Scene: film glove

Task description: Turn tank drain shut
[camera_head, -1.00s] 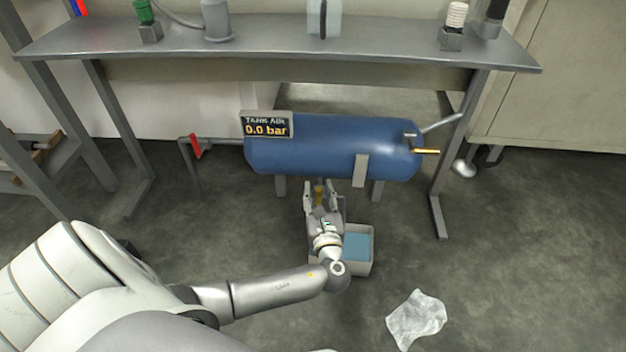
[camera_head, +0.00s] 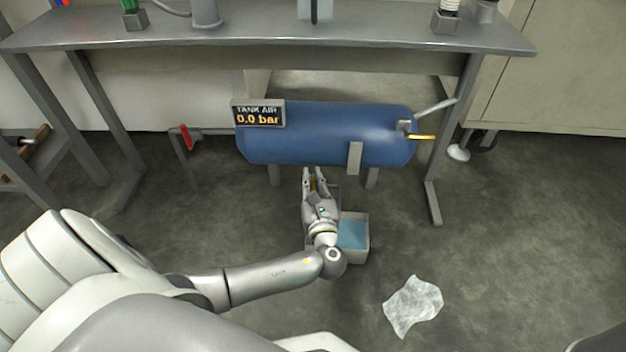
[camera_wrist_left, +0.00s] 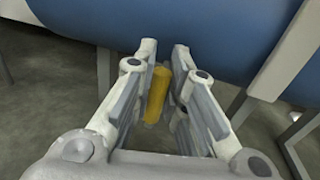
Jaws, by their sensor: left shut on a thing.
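The blue tank (camera_head: 320,135) lies on its side on grey legs under the bench, with a "TANK AIR 0.0 bar" display (camera_head: 258,114) at its left end. The yellow drain handle (camera_wrist_left: 156,95) is under the tank, between the fingers of my left gripper (camera_wrist_left: 160,88) in the left wrist view. My left gripper also shows below the tank in the head view (camera_head: 316,178), shut on the handle. The gripper hides most of the drain in the head view. My right gripper is not in view.
A tray with a blue bottom (camera_head: 360,245) stands on the floor beside my left wrist. A red valve lever (camera_head: 185,137) is on the pipe at left. A yellow lever (camera_head: 422,137) is at the tank's right end. A crumpled white film (camera_head: 413,305) lies on the floor.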

